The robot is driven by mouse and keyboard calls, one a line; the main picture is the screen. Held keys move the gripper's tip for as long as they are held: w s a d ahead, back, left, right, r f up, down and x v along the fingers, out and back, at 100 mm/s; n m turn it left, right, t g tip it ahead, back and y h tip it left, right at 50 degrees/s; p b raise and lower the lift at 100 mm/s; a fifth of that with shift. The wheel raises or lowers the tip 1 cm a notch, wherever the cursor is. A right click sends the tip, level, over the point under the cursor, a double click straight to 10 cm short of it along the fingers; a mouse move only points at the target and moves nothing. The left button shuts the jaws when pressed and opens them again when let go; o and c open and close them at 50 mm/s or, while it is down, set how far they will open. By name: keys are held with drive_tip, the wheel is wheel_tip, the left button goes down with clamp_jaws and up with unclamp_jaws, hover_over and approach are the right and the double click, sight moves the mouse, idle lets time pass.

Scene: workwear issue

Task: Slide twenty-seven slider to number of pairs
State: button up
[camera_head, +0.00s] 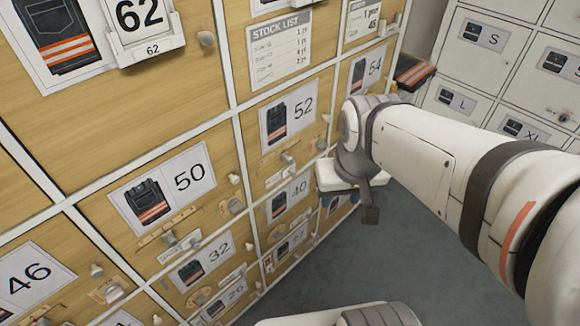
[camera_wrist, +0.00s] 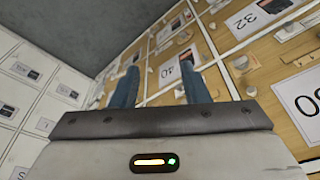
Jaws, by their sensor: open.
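Small sliders on rails sit under the numbered cards on the wooden fronts. One slider (camera_head: 181,241) is below the card 50 (camera_head: 190,177), and another (camera_head: 289,160) is below the card 52 (camera_head: 303,108). No number twenty-seven can be read, so I cannot tell which slider is that one. A stock list (camera_head: 278,48) hangs above card 52; its rows are too small to read surely. My gripper (camera_wrist: 160,88) is open, with its two fingers apart and nothing seen between them. It points towards the front with the card 40 (camera_wrist: 178,70).
White lockers marked S (camera_head: 486,36) and L (camera_head: 456,101) stand at the right. A dark folded garment with orange stripes (camera_head: 413,72) sticks out beyond card 54 (camera_head: 367,68). Knobs protrude from the wooden fronts. Grey floor (camera_head: 330,270) is open between the units.

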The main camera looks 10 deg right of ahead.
drive_tip(key=w+a+f+m+g+y+b, duration=0.25)
drive_tip(key=w+f+b, duration=0.2)
drive_tip(key=f, duration=0.45)
drive_tip(key=m+t+y+b, duration=0.7)
drive_tip(key=m+y+b, duration=0.6)
drive_tip(key=m+b, duration=0.65)
hover_over(296, 257)
drive_tip(key=s+d+b, duration=0.2)
drive_tip(key=s, duration=0.2)
wheel_tip(296, 257, down, 55)
drive_tip(key=n, duration=0.2)
drive_tip(key=s+d+f+m+t+h+b, duration=0.2)
drive_tip(key=f+m+t+b, duration=0.15)
drive_tip(key=f, duration=0.75)
drive_tip(key=s+d+f+m+t+h+b, duration=0.25)
drive_tip(key=f+m+t, duration=0.2)
drive_tip(key=f, duration=0.75)
drive_tip(key=b+x, duration=0.1)
drive_tip(key=x, duration=0.6)
drive_tip(key=shift+w+m, duration=0.35)
drive_tip(key=shift+m, duration=0.05)
clamp_jaws()
